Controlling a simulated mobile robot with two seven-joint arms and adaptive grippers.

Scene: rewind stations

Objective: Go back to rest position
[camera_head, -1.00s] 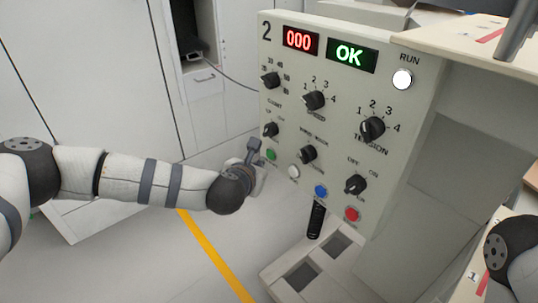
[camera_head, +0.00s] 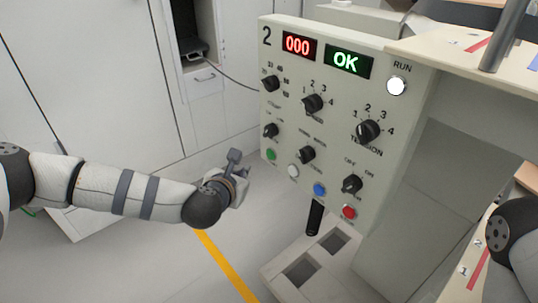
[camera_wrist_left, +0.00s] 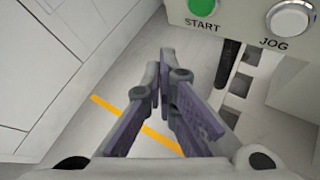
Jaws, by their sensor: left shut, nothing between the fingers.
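My left gripper (camera_head: 235,157) is in front of and to the left of the control panel (camera_head: 284,218), apart from it. In the left wrist view its fingers (camera_wrist_left: 163,72) are shut with nothing between them. The panel is marked 2 and shows a red 000 display (camera_head: 299,45) and a green OK display (camera_head: 347,60). The green start button (camera_head: 271,154) is right of the gripper; it also shows in the left wrist view (camera_wrist_left: 203,7) beside the jog button (camera_wrist_left: 288,18). Part of my right arm shows at the right edge, but its gripper is out of view.
A black lever (camera_head: 315,217) stands below the panel over a base with square openings (camera_head: 301,272). A wooden shelf (camera_head: 450,50) juts out at right. White cabinets (camera_head: 90,90) stand at left. The floor with a yellow line (camera_head: 226,266) is clear.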

